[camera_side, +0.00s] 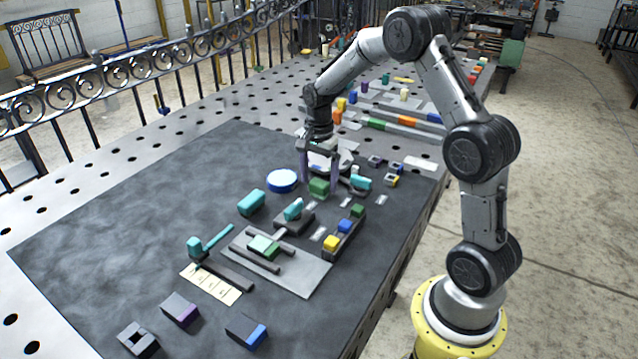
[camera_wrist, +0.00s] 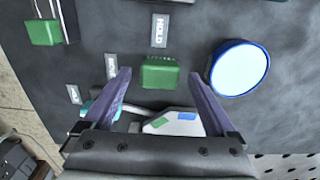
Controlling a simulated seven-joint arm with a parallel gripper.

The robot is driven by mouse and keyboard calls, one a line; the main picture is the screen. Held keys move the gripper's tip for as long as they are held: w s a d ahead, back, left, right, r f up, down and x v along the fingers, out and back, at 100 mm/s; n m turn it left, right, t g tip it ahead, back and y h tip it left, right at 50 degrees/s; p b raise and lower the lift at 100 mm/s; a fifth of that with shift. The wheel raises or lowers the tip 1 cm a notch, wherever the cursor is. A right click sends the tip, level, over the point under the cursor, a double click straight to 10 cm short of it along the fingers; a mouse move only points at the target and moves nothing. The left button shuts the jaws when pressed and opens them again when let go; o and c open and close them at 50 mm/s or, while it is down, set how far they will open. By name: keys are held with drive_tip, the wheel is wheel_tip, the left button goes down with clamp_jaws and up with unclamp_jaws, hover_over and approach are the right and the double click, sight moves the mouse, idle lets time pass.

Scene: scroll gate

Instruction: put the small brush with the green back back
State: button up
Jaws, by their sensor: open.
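A small green-topped block (camera_side: 319,187), seemingly the green-backed brush, lies on the dark mat. In the wrist view it shows (camera_wrist: 160,73) just below a label reading HOLD (camera_wrist: 160,30). My gripper (camera_side: 320,183) points down over it with purple fingers. In the wrist view the gripper (camera_wrist: 160,75) is open, one finger on each side of the green block, with visible gaps. Whether the fingertips are level with it is unclear. Another green block (camera_side: 358,210) stands in a dark rack (camera_side: 340,243) with a blue and a yellow block; it shows at upper left in the wrist view (camera_wrist: 43,32).
A blue-rimmed round dish (camera_side: 282,180) is close on one side. A teal block (camera_side: 360,183) is close on the other. A pale piece with green and blue patches (camera_wrist: 175,122) lies behind. The mat's left is clear.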

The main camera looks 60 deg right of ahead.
sight(319, 182)
wheel_tip(319, 182, up, 10)
drive_tip(key=f, duration=0.1)
drive_tip(key=s+a+r+n+t, duration=0.1)
drive_tip(key=s+a+r+n, duration=0.35)
drive_tip(key=a+r, duration=0.2)
drive_tip(key=s+a+n+t, duration=0.2)
drive_tip(key=s+a+n, duration=0.3)
drive_tip(key=s, duration=0.4)
drive_tip(key=s+a+n+t, duration=0.2)
drive_tip(key=s+a+n, duration=0.3)
drive_tip(key=s+n, duration=0.3)
drive_tip(key=s+r, duration=0.1)
drive_tip(key=s, duration=0.1)
drive_tip(key=shift+s+a+t, duration=0.25)
drive_tip(key=shift+s+t, duration=0.05)
drive_tip(key=shift+n, duration=0.25)
